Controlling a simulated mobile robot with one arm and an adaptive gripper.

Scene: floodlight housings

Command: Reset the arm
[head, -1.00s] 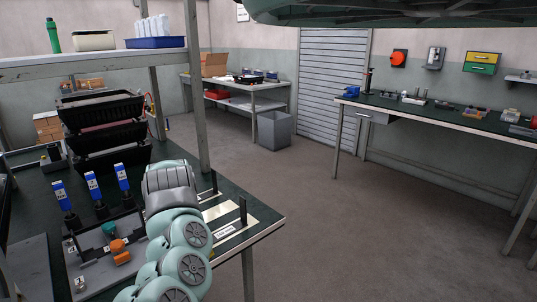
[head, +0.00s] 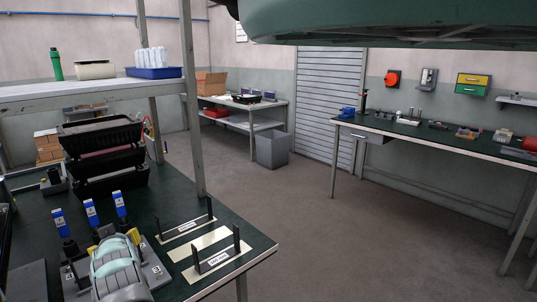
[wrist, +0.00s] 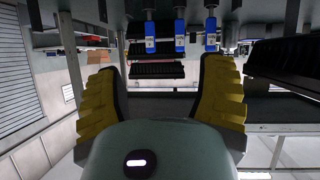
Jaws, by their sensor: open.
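My gripper (wrist: 160,95) is open and empty, its two yellow-and-black fingers spread wide in the wrist view. In the head view my gripper (head: 118,242) is low at the front left of the near bench, over a grey fixture plate (head: 152,275) that it partly hides. Behind it stand several blue-topped tools (head: 90,213) in black holders; they also show between and beyond the fingers in the wrist view (wrist: 180,36). No object is visible between the fingers.
A shelf post (head: 192,110) rises from the near bench (head: 225,225). Two pale plates with black uprights (head: 212,250) lie right of my gripper. A grey bin (head: 271,151) stands on the floor; open floor lies between the benches.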

